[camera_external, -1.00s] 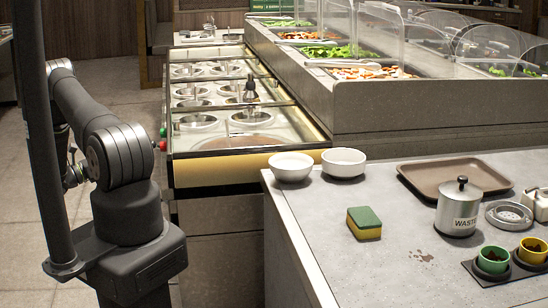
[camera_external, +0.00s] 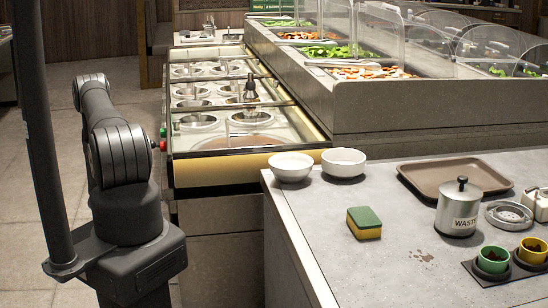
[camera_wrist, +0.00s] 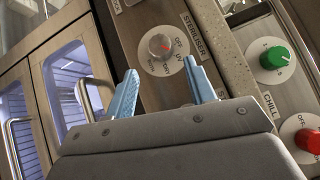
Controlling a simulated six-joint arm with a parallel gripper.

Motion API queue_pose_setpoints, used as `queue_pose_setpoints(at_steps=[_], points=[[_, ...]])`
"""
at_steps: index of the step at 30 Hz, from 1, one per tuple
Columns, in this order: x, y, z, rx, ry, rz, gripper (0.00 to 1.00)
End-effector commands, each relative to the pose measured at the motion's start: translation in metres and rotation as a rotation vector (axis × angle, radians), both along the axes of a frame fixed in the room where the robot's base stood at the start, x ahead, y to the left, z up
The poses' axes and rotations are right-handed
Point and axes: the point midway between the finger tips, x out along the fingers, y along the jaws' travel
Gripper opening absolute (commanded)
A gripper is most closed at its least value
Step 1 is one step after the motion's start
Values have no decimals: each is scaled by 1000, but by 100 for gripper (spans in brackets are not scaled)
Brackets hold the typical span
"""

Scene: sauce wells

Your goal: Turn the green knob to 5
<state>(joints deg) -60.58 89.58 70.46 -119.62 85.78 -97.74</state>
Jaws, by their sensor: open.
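The green knob (camera_wrist: 273,57) sits on a round white dial at the upper right of the wrist view, with a pale pointer mark on it. The dial's digits are too small to read surely. In the external view the green knob (camera_external: 163,132) is a small spot on the counter's left side. My gripper (camera_wrist: 163,88) shows two blue fingers, spread apart with nothing between them. It is left of the green knob, apart from it. In the external view my gripper is hidden.
A silver knob (camera_wrist: 162,47) on a dial by the STERILISER label is just beyond my fingers. A red knob (camera_wrist: 309,140) is below the green one, near the CHILL label. A glass-fronted cabinet with a metal handle (camera_wrist: 97,90) is at left.

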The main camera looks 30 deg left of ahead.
Motion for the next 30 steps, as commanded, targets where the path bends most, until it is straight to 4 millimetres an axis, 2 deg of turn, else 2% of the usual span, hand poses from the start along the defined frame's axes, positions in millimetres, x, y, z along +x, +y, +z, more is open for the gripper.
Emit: queue_pose_setpoints(at_steps=[1, 9, 30], points=[[12, -1, 1, 3, -1, -4, 50], [66, -2, 7, 17, -12, -4, 50], [67, 4, -5, 483, -476, 0, 50]])
